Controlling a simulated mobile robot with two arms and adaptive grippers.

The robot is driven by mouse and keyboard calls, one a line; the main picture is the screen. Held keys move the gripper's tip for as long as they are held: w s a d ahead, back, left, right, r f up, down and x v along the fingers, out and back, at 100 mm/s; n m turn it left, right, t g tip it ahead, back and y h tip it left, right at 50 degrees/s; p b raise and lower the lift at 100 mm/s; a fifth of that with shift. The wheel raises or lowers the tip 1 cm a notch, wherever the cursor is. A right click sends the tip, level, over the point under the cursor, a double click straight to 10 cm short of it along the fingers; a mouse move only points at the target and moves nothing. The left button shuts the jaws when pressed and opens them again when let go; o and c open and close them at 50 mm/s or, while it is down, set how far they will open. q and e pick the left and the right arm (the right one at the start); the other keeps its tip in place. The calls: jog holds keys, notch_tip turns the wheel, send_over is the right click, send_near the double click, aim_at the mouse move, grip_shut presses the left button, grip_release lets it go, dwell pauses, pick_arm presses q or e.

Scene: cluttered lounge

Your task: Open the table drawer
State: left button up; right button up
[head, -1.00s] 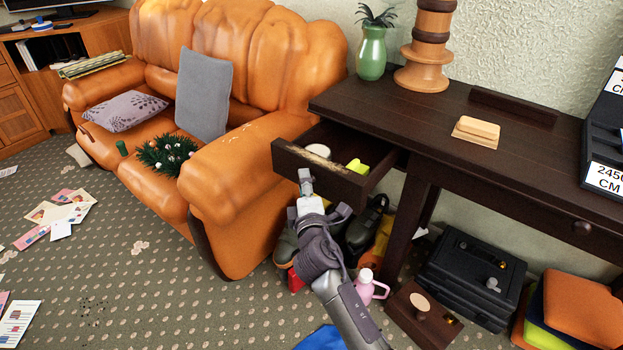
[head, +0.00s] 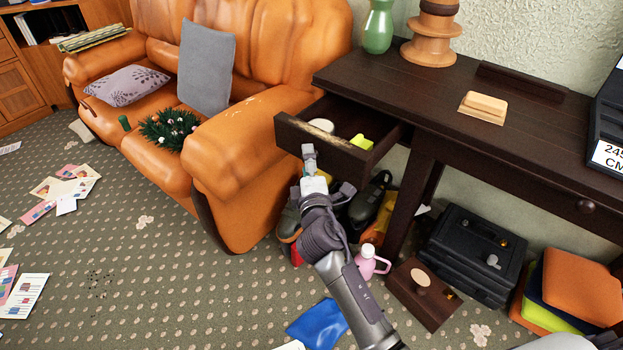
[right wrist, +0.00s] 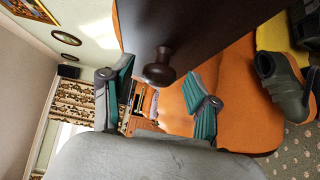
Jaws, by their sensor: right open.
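The dark wooden table (head: 440,125) stands against the wall at the right in the head view. Its left drawer (head: 326,147) is pulled out, with a white round item (head: 321,126) and a yellow-green item (head: 361,142) inside. My right gripper (head: 326,178) is just in front of the drawer front. In the right wrist view the drawer's dark round knob (right wrist: 158,72) shows ahead, between the two spread fingers of the right gripper (right wrist: 160,95). The fingers are apart and do not grip the knob. My left gripper is not in view.
The orange sofa (head: 235,150) stands close to the drawer's left. Shoes (head: 372,195), a pink bottle (head: 368,263), a wooden box (head: 424,295) and a black case (head: 470,255) crowd the floor by the table. Patterned carpet is open at the lower left, with scattered papers (head: 70,185).

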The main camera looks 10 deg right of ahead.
jog(key=s+a, duration=0.1)
jog(key=s, duration=0.9)
jog(key=shift+s+a, duration=0.15)
jog(key=shift+s, duration=0.15)
